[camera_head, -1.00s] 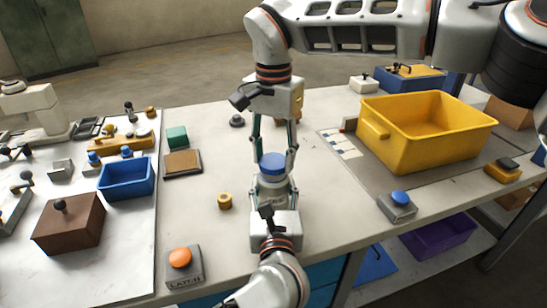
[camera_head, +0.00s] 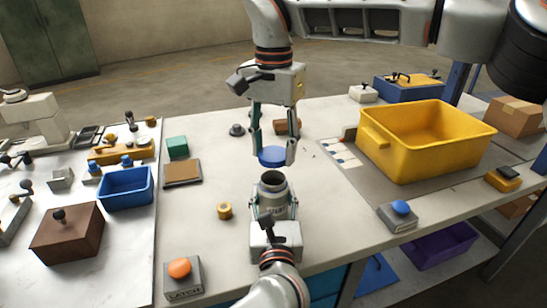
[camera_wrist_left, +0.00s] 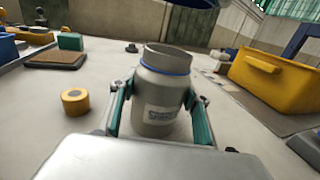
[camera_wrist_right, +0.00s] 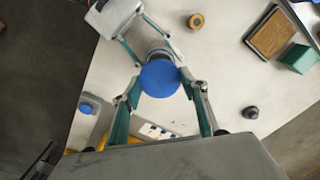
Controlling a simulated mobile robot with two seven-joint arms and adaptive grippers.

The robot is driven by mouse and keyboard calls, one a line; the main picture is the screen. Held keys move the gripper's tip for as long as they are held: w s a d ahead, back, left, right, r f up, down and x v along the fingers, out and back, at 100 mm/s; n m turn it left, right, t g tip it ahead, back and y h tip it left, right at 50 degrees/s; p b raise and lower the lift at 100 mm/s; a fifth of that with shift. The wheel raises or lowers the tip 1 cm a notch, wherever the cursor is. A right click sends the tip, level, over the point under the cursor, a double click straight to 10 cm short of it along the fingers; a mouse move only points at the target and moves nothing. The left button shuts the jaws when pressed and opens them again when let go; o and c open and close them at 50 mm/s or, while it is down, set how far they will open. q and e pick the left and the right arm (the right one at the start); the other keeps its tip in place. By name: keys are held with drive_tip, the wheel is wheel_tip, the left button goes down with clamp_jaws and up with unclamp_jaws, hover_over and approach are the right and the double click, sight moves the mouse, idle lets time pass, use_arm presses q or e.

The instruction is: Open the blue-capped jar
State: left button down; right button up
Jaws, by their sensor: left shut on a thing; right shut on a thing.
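The grey jar (camera_head: 272,188) stands upright and its open mouth shows; it has a blue ring at its neck and a label in the left wrist view (camera_wrist_left: 160,100). My left gripper (camera_head: 272,212) is shut around the jar's body from the front. The blue cap (camera_head: 271,157) is off the jar and held above it, with a clear gap between them. My right gripper (camera_head: 273,148) is shut on the cap from above, one finger on each side; the cap fills the space between the fingers in the right wrist view (camera_wrist_right: 160,78).
A yellow bin (camera_head: 428,142) stands on the right, with a blue-button box (camera_head: 399,215) in front of it. A yellow ring (camera_head: 224,211) lies left of the jar. An orange-button latch box (camera_head: 182,279) is at front left. Bare table lies around the jar.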

use_arm(q)
drive_tip(key=c, duration=1)
unclamp_jaws()
